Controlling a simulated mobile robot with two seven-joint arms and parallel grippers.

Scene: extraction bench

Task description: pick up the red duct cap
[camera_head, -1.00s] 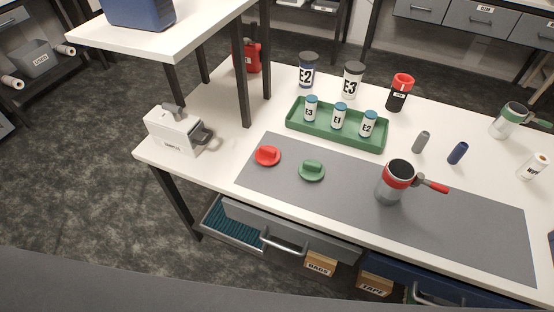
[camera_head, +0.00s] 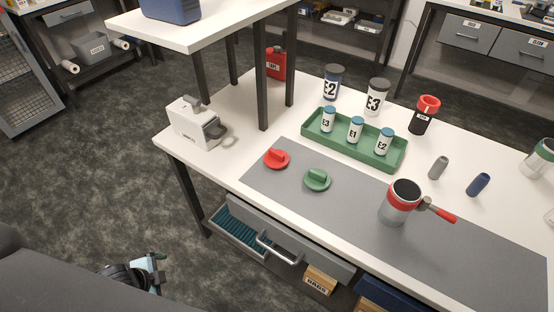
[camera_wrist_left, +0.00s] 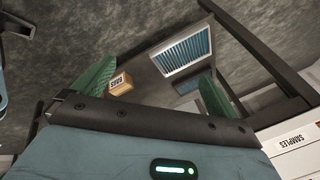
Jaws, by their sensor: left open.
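The red duct cap (camera_head: 277,159) lies on the left end of the grey mat (camera_head: 395,228), near the mat's left edge, with its raised grip upward. A similar green cap (camera_head: 317,181) lies to its right on the same mat. My left gripper (camera_head: 156,262) shows at the lower left, over the floor, well short of the bench and apart from the cap. In the left wrist view, its two green fingers (camera_wrist_left: 157,88) stand apart with nothing between them. The red cap does not show in that view. My right gripper is in neither view.
A half-open drawer (camera_head: 262,240) sticks out below the bench's front edge. A green tray (camera_head: 394,162) of small bottles stands behind the caps. A red-banded mug (camera_head: 397,211) stands right. A white device (camera_head: 193,121) and shelf post (camera_head: 262,85) stand left.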

